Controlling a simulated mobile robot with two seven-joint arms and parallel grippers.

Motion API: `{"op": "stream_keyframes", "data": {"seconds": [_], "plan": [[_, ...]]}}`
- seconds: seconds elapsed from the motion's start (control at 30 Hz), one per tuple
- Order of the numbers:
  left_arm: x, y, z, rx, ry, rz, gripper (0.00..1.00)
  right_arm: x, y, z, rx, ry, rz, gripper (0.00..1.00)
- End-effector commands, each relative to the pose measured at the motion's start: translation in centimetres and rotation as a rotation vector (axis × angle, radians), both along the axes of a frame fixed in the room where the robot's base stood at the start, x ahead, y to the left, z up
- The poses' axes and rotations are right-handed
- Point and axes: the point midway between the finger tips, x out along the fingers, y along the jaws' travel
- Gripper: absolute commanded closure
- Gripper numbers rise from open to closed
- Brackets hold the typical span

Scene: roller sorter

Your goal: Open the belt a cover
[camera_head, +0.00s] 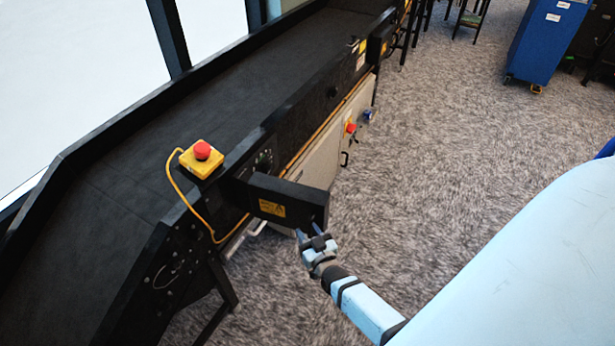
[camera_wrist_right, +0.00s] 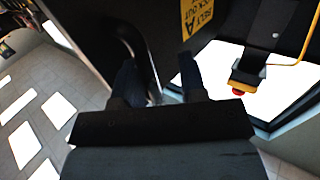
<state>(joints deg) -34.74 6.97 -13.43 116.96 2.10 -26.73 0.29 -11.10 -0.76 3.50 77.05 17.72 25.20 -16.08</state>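The belt A cover (camera_head: 285,200) is a black panel with a yellow warning label, on the near side of the conveyor. It stands out from the conveyor's side at an angle, so it looks swung partly open. In the wrist view its yellow label (camera_wrist_right: 196,14) reads in part "BELT A LOCK OUT". A dark curved handle (camera_wrist_right: 138,48) is on the cover there. My right gripper (camera_head: 309,231) is at the cover's lower right end. Its fingers (camera_wrist_right: 158,64) are apart on either side of the handle, with a gap showing beside the right finger. My left gripper is not in view.
A yellow box with a red emergency button (camera_head: 202,152) sits on the conveyor's edge, with a yellow cable hanging. The black conveyor (camera_head: 230,90) runs to the back. Another red button (camera_head: 350,128) is on its side. The carpet (camera_head: 460,150) to the right is clear; a blue cabinet (camera_head: 545,45) stands far back.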

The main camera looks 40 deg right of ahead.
Motion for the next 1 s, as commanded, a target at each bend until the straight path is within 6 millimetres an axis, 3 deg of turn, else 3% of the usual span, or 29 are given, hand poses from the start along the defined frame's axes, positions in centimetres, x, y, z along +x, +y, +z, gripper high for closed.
{"op": "stream_keyframes", "data": {"seconds": [0.17,0.4,0.7,1.0], "plan": [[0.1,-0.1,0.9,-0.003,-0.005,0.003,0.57,-1.4,0.3,0.1,0.001,0.003,0.000,0.61],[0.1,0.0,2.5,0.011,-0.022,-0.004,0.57,-6.6,1.3,0.3,0.000,0.005,0.001,0.61],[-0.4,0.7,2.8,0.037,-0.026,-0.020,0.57,-12.1,2.4,0.1,-0.001,0.002,0.001,0.61],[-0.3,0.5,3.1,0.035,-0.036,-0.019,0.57,-13.5,2.7,0.0,-0.001,-0.001,0.001,0.61]]}}
